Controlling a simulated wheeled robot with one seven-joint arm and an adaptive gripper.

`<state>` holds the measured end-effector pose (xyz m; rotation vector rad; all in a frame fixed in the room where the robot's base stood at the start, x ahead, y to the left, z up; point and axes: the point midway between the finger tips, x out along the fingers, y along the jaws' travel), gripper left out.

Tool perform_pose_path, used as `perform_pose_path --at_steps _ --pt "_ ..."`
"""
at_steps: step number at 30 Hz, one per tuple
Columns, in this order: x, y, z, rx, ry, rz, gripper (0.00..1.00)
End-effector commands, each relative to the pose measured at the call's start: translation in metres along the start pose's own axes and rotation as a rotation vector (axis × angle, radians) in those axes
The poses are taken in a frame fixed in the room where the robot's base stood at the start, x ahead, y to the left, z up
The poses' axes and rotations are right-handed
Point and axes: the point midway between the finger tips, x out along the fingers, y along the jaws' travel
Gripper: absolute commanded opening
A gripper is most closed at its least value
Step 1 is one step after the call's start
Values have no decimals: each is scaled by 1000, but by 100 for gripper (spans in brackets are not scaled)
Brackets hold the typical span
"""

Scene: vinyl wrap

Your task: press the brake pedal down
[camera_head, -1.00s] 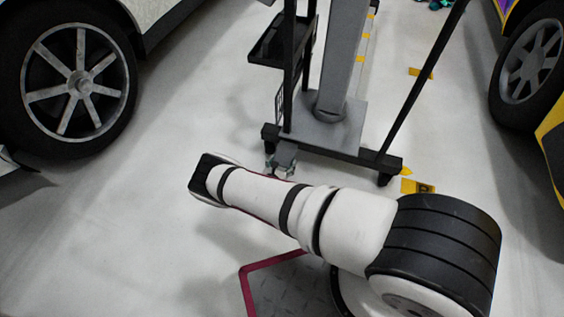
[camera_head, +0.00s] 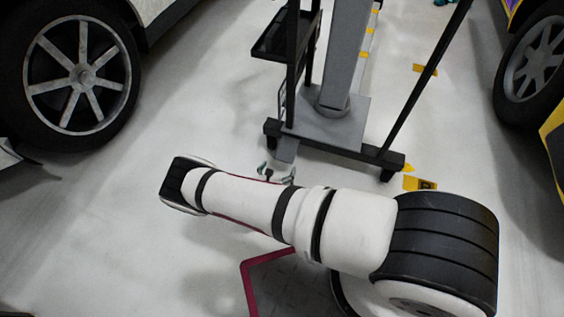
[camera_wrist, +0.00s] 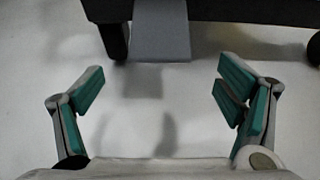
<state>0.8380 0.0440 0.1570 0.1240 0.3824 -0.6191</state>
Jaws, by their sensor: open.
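The brake pedal appears to be the flat grey plate (camera_head: 286,150) sticking out from the front of the black wheeled stand's base. In the wrist view the grey plate (camera_wrist: 161,32) is at the top middle, ahead of my fingers. My gripper (camera_head: 276,173) shows small beyond my white arm, just in front of the plate and apart from it. In the wrist view my gripper (camera_wrist: 160,88) is open, with teal pads wide apart and only floor between them. I cannot tell how far down the plate sits.
The stand's black base bar (camera_head: 340,148) ends in casters near the floor. A grey column and black posts rise from it. A car wheel (camera_head: 78,75) stands at left and another (camera_head: 535,62) at right. The white floor between is mostly clear.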

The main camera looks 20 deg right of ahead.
Motion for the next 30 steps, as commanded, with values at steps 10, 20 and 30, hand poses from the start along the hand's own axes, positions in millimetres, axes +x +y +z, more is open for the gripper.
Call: perform_pose_path --at_steps 10,20,30 --pt "-42 0 -1 -1 1 1 87" --pt "-44 0 -1 0 1 0 87" --pt "-44 2 3 10 -1 -5 87"
